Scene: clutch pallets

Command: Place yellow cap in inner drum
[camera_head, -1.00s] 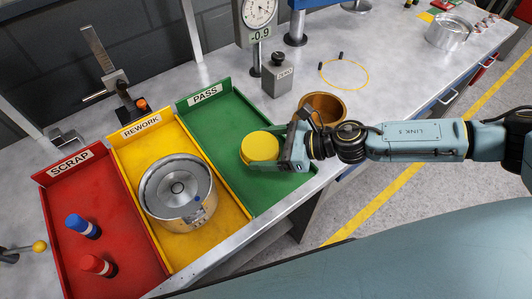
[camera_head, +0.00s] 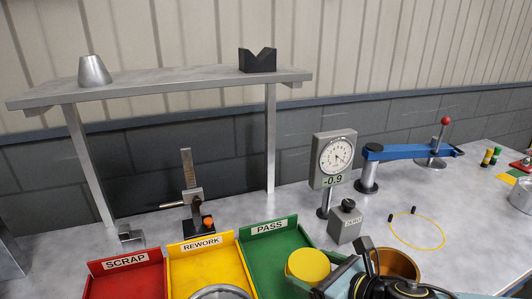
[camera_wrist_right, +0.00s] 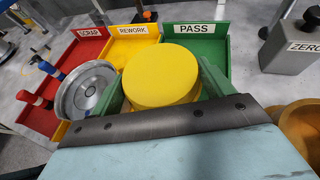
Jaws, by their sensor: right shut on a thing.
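My right gripper (camera_wrist_right: 163,85) is shut on the round yellow cap (camera_wrist_right: 162,76), with a green-grey finger on each side of it. In the head view the cap (camera_head: 308,264) is over the green PASS tray (camera_head: 275,246), with the gripper (camera_head: 322,277) partly cut off at the bottom edge. The silver drum (camera_wrist_right: 88,90) is left of the cap in the wrist view, apart from it. In the head view only the drum's rim (camera_head: 220,291) shows at the bottom, in the yellow REWORK tray (camera_head: 205,262). My left gripper is not in view.
The red SCRAP tray (camera_head: 125,277) is at the left; red and blue pegs (camera_wrist_right: 45,67) show by it in the wrist view. A dial gauge (camera_head: 335,160), a ZERO block (camera_head: 345,222) and a copper bowl (camera_head: 398,264) are to the right. A shelf (camera_head: 170,82) stands behind.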

